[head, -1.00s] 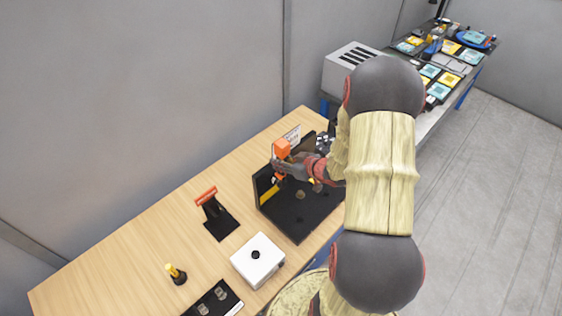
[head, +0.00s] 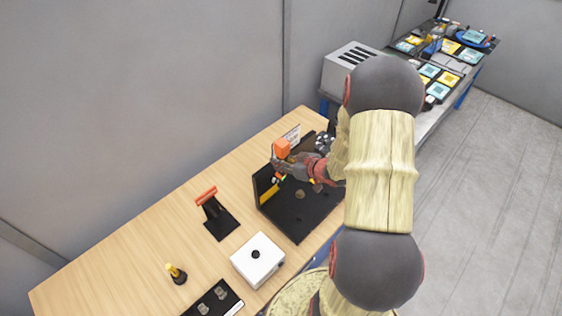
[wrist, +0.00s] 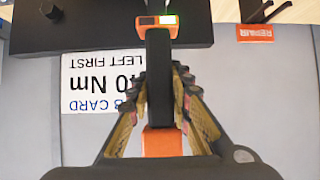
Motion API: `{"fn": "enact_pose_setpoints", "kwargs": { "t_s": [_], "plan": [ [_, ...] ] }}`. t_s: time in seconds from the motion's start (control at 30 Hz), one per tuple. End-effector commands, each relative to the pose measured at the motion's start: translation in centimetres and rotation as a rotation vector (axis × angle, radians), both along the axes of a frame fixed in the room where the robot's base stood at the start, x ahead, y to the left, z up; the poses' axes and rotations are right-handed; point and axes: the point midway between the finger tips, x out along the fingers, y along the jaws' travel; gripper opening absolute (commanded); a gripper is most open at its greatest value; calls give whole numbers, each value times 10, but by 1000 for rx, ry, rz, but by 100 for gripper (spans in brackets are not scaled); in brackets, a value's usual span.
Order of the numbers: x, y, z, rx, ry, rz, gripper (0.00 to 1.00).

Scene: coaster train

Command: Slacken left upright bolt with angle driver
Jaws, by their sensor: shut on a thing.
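My gripper (head: 285,166) is shut on the angle driver (head: 282,149), an orange and black tool, above the black fixture. In the wrist view, the fingers (wrist: 160,105) close around the driver's black shaft (wrist: 159,85). The head lies in front of a dark bar (wrist: 90,25). A small round dark knob or bolt head (wrist: 50,10) shows on that bar, left of the driver. I cannot tell whether the driver touches a bolt.
The black fixture base (head: 306,214) sits on the wooden bench (head: 130,253). A card reading "LEFT FIRST" (wrist: 90,80) shows upside down, near an orange label (wrist: 255,33).

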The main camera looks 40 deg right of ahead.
Motion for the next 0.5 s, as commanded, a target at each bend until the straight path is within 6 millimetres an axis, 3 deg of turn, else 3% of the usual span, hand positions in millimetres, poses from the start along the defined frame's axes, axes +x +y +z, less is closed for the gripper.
{"fn": "enact_pose_setpoints", "kwargs": {
  "t_s": [0.17, 0.5],
  "plan": [
    [3, -3, 7, -7, -14, -1, 0],
    [-10, -4, 5, -4, -10, -1, 0]
  ]
}}
